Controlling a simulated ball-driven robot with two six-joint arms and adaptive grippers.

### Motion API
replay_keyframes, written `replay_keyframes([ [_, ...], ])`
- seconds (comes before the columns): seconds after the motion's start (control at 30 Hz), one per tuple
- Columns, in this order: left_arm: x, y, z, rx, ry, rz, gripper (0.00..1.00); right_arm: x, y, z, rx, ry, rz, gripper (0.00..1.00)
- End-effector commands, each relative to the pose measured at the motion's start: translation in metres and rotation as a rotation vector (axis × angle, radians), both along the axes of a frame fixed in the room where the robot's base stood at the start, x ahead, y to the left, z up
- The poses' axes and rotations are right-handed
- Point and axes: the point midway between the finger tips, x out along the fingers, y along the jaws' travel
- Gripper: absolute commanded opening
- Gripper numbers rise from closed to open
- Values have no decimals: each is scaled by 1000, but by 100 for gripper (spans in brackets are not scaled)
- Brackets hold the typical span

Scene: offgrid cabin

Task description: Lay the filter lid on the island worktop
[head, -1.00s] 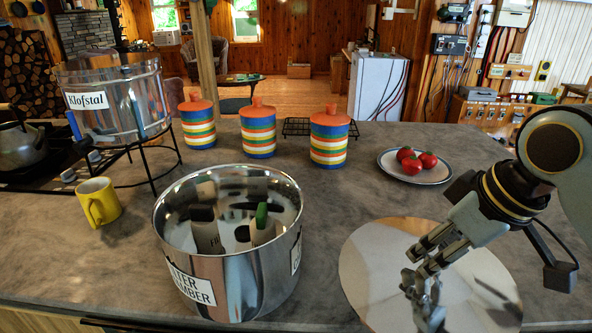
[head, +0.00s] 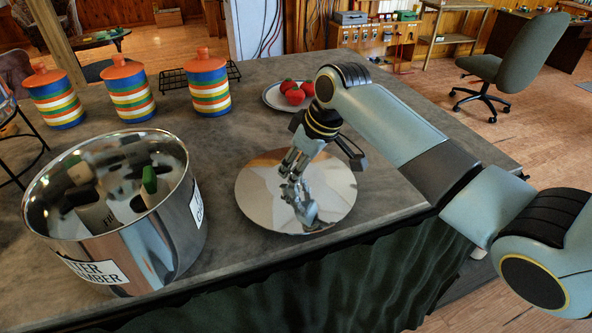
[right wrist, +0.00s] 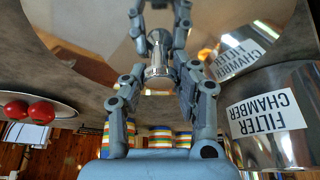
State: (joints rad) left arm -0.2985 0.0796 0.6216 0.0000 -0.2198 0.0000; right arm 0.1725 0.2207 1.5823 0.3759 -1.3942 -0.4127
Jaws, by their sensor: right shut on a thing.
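The filter lid (head: 257,200) is a shiny round metal disc, level at the island worktop (head: 232,258), right of the filter chamber. I cannot tell whether its underside touches the worktop. My right gripper (head: 299,193) is over the disc's middle, its fingers pointing down. In the right wrist view, its fingers are shut around the metal knob (right wrist: 158,62) of the lid (right wrist: 85,25). My left gripper is not in view.
The open filter chamber (head: 196,240) stands on the left with several blocks inside. A plate (head: 271,98) of tomatoes lies behind the lid. Striped canisters (head: 208,88) and a black rack (head: 172,78) stand at the back. The worktop's front edge is close to the lid.

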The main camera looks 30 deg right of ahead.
Motion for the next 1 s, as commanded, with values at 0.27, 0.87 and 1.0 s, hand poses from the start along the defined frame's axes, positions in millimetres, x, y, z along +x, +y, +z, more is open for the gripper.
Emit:
replay_keyframes([
  [0.27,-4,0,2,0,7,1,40,1,1,-16,0,-4,1,0],
  [0.87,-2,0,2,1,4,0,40,0,0,-18,0,-1,0,51],
  [1.0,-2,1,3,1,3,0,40,-1,0,-13,0,-2,1,51],
])
